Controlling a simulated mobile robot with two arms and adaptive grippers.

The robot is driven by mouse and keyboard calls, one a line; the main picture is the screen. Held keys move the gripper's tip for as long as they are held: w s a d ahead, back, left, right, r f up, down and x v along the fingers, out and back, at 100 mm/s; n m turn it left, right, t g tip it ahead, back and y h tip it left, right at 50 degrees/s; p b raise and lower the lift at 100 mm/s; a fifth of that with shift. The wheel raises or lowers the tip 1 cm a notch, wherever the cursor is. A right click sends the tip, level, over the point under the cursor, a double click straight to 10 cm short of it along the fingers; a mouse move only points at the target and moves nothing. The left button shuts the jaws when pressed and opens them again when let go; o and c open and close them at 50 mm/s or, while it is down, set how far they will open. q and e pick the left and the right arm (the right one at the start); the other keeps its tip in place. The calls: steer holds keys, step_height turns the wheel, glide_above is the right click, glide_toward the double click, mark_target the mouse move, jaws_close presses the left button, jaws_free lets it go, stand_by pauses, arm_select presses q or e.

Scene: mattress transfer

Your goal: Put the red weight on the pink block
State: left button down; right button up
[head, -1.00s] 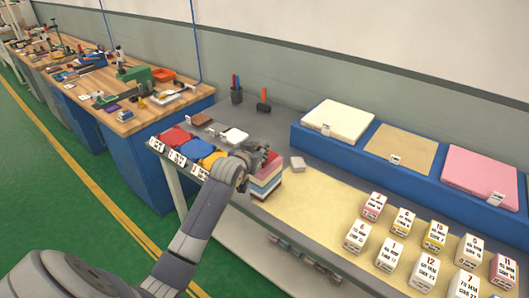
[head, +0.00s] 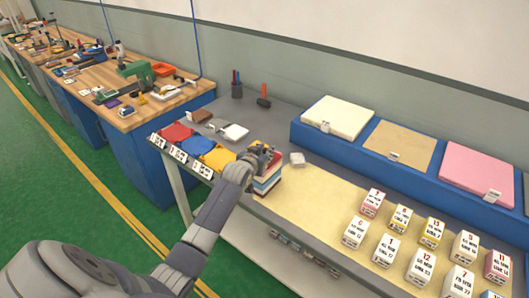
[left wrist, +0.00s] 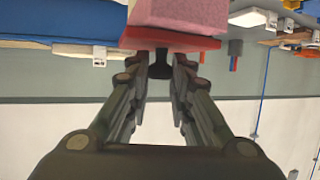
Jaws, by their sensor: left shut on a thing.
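My left gripper (head: 257,158) is at the small stack of coloured slabs (head: 266,184) on the grey table. In the left wrist view, which is upside down, its fingers (left wrist: 160,62) are closed around the black handle of a red plate-like weight (left wrist: 170,43). A pink block (left wrist: 180,14) lies directly under the weight, at the top of that picture. I cannot tell whether the two touch. In the head view the gripper partly hides the weight and the top of the stack. My right gripper is not in view.
White, tan (head: 398,146) and pink slabs (head: 478,172) lie along a blue stand at the back. Several numbered blocks fill the right part of the cream mat (head: 310,195). Red, blue and yellow pieces sit left of the stack.

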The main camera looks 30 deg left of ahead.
arm_select(q)
steer(key=c, duration=1.4)
jaws_free()
steer(key=shift+f, duration=0.1)
steer(key=shift+c, duration=0.2)
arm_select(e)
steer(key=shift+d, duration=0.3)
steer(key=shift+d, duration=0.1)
arm_select(q)
steer(key=shift+r, duration=0.2)
steer(key=b+v, duration=0.1)
steer(key=v, duration=1.1)
steer(key=shift+b, duration=0.4)
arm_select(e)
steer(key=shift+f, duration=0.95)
